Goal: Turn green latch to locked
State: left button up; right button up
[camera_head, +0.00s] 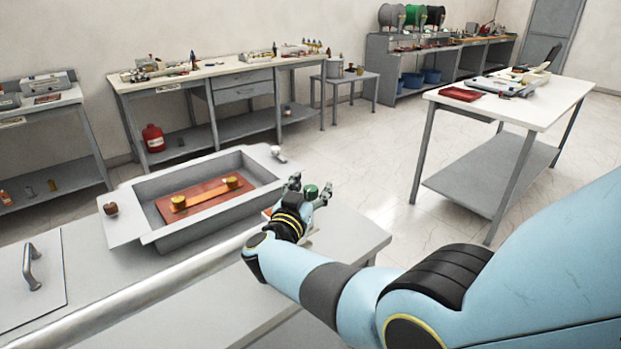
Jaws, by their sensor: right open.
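The green latch (311,191) is a small green knob at the right end of the grey open box, near the table's right edge. My right gripper (309,187) is open, with its two fingers spread on either side of the green latch. I cannot tell whether the fingers touch it. The latch's base and its turn position are hidden behind my gripper. My left gripper is not in view.
The grey box (165,238) holds a reddish plate (222,188) with brass-coloured studs and a bar. A brown knob (111,208) and a white knob (277,151) sit on its rim. A handled panel (50,290) lies at left. A white side table (540,108) stands at right.

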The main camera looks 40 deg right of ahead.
aim_at(310, 188)
notch_tip(310, 188, up, 10)
jog(key=shift+f, duration=0.15)
dwell(0.3)
